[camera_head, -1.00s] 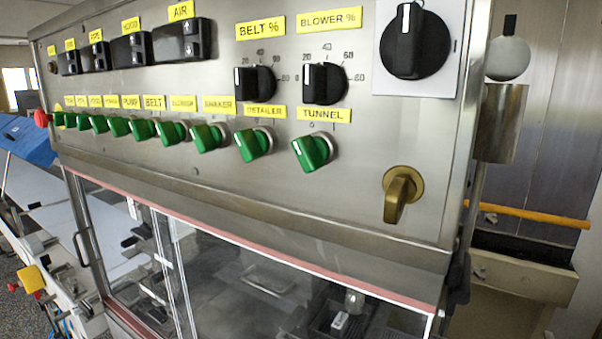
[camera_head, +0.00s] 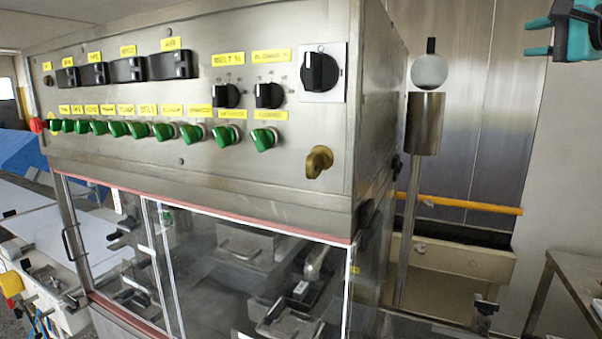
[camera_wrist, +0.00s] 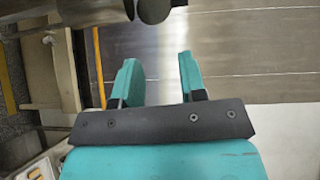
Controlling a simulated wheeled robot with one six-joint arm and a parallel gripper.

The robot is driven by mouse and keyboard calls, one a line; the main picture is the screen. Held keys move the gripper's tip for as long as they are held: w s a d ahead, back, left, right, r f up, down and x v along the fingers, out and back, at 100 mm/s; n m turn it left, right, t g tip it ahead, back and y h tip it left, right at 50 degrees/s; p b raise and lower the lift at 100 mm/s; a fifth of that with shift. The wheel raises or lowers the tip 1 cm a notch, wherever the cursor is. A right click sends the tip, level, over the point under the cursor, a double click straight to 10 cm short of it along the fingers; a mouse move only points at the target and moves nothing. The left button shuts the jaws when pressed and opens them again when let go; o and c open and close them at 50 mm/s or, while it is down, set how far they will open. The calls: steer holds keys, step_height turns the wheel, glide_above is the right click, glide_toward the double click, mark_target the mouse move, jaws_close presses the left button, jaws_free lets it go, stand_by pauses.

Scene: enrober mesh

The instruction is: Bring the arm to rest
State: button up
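My gripper (camera_head: 537,37) shows at the top right corner of the head view, with its teal fingers pointing left. It hangs in free air to the right of the machine cabinet (camera_head: 270,180). In the wrist view my gripper (camera_wrist: 158,60) has its two teal fingers spread apart with nothing between them, so it is open and empty. Most of my arm is out of view.
The cabinet carries green switches (camera_head: 264,139), black dials (camera_head: 320,72) and a brass handle (camera_head: 318,161). A post with a pale ball (camera_head: 429,72) stands to its right. A yellow bar (camera_head: 470,205) and a metal table (camera_head: 580,275) are further right.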

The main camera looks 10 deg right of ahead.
steer(key=w+a+f+n+g, duration=0.25)
steer(key=a+f, duration=0.25)
steer(key=f, duration=0.3)
steer(key=w+a+f+n+g, duration=0.1)
steer(key=w+a+f, duration=0.25)
steer(key=f, duration=0.35)
steer(key=s+a+f+n+g, duration=0.25)
steer(key=a+f, duration=0.25)
steer(key=f, duration=0.3)
steer(key=s+a+f+n+g, duration=0.2)
steer(key=a+f+g, duration=0.1)
steer(key=a+f, duration=0.4)
steer(key=s+a+f+n+g+h, duration=0.1)
steer(key=s+a+f+n+g, duration=0.2)
steer(key=s+f, duration=0.45)
steer(key=s+a+f+n+g+h, duration=0.1)
steer(key=s+f+n+g, duration=0.1)
steer(key=s+f+n, duration=0.5)
steer(key=s+a+f+n+g+y+b, duration=0.2)
steer(key=s+a+n+b, duration=0.3)
steer(key=s+a+b, duration=0.5)
steer(key=s+a+g+y, duration=0.1)
steer(key=a, duration=0.3)
steer(key=shift+s+a+f+y+b, duration=0.15)
steer(key=shift+s+a+y+b, duration=0.25)
steer(key=shift+s, duration=0.15)
